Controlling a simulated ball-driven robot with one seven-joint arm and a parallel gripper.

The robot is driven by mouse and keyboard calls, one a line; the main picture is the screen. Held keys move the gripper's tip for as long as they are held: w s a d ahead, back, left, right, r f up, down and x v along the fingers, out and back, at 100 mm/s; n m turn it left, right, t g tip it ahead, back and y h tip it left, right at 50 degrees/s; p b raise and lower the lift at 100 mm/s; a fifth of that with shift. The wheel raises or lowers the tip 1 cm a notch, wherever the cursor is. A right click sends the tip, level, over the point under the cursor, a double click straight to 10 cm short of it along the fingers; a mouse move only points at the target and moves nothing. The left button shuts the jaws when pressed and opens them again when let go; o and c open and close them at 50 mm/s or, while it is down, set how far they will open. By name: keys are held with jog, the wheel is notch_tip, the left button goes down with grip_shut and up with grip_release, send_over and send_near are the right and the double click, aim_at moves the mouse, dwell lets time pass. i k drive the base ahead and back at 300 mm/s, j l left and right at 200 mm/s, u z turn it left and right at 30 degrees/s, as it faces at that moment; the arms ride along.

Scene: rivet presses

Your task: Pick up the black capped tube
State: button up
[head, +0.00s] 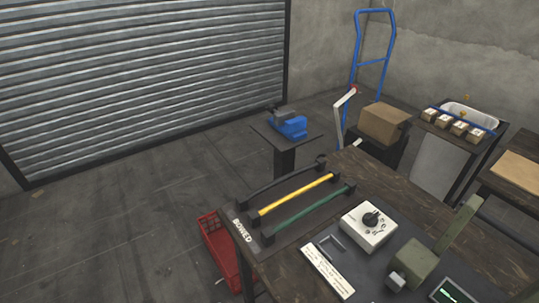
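A dark, slightly arched tube (282,179) lies at the back of a row of tubes at the left side of the wooden bench. It looks like the black capped tube, with dark ends by the black supports; its caps are too small to tell apart from them. A yellow tube (297,194) lies in front of it, and a green tube (311,208) in front of that. My gripper is not in view.
A white "BOWED" label is at the bench's left end. A white dial box (369,226) and a green press (419,262) stand on the bench (491,255). A red crate (218,253) is below left. A blue vise (292,127) stands behind.

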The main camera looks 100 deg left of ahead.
aim_at(241, 201)
jog(key=u, duration=2.3)
jog(key=l+u, duration=0.15)
jog(key=u, duration=0.25)
jog(key=l+u, duration=0.15)
jog(key=u, duration=0.3)
